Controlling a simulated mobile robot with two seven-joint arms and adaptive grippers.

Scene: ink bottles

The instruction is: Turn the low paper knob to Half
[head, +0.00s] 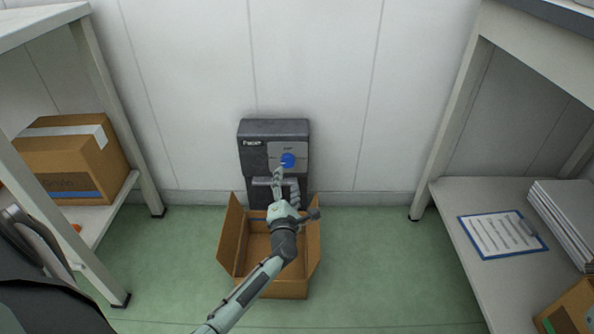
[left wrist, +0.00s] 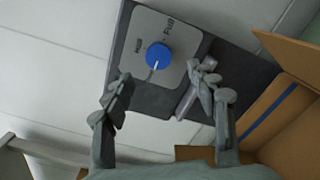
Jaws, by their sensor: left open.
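The paper knob (head: 288,160) is a round blue dial on a light grey plate, low on the dark grey dispenser (head: 259,129) marked "Paper" against the wall. In the left wrist view the knob (left wrist: 157,54) has a white pointer mark aimed down in the picture, away from the words "Full" above it and "Half" at its upper left. My left gripper (head: 286,177) is open just in front of and below the knob. In the left wrist view its spread fingers (left wrist: 162,73) lie either side of the knob, apparently not touching it. My right gripper is not in view.
An open cardboard box (head: 226,238) stands on the floor under my left arm, in front of the dispenser. A grey bar handle (left wrist: 186,104) sits beside the knob plate. Shelving stands left and right, with a taped carton (head: 70,160) and a clipboard (head: 500,234).

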